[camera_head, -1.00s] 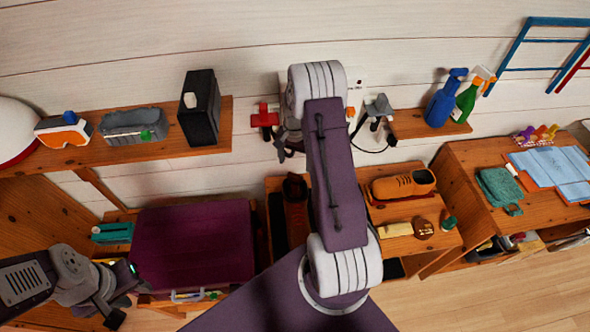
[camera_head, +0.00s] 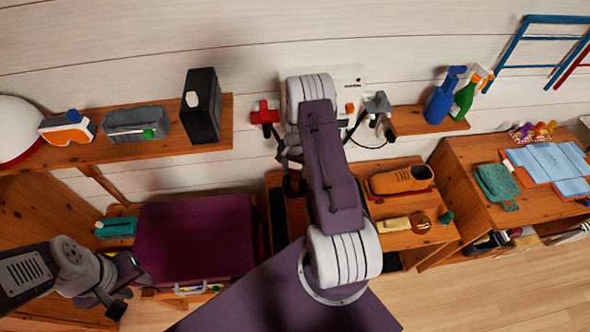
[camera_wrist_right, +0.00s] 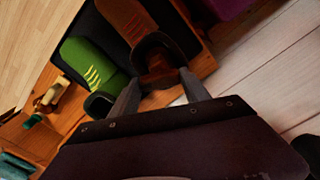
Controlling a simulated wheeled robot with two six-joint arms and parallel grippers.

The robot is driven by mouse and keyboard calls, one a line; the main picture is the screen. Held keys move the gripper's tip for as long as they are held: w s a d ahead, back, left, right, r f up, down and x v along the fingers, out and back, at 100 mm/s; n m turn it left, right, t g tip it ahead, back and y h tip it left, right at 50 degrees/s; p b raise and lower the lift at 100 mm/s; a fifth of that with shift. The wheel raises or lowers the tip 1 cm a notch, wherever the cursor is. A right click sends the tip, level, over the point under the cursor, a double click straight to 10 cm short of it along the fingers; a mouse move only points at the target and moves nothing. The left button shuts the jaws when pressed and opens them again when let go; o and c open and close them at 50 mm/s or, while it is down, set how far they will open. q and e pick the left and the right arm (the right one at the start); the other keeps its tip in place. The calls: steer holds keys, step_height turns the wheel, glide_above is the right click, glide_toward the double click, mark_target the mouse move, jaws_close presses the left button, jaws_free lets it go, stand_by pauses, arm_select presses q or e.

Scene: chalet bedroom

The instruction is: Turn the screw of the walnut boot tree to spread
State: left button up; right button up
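A reddish-brown wooden piece, seemingly the walnut boot tree (camera_wrist_right: 158,72), shows at the opening. My right gripper's two fingers are apart, with their tips close to this piece; I cannot tell whether they touch it. The screw is not clearly visible. In the head view the boot (camera_head: 294,184) is partly hidden behind my right arm. My left gripper (camera_head: 131,291) is at the lower left, fingers apart and empty, near the purple case.
A green shoe (camera_wrist_right: 82,62) lies beside the boot. The purple case (camera_head: 195,240) stands left. A wall shelf (camera_head: 160,152) holds goggles and boxes.

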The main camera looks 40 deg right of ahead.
steer(key=shift+m, duration=0.3)
steer(key=shift+f+m+b, duration=0.1)
steer(key=shift+m+b, duration=0.6)
steer(key=shift+m, duration=0.2)
steer(key=m+b, duration=0.1)
steer(key=m, duration=0.2)
steer(key=shift+m, duration=0.3)
steer(key=m+b, duration=0.1)
steer(key=m, duration=0.2)
steer(key=shift+m, duration=0.3)
steer(key=shift+m+b, duration=0.4)
steer(key=shift+m, duration=1.3)
steer(key=o, duration=1.4)
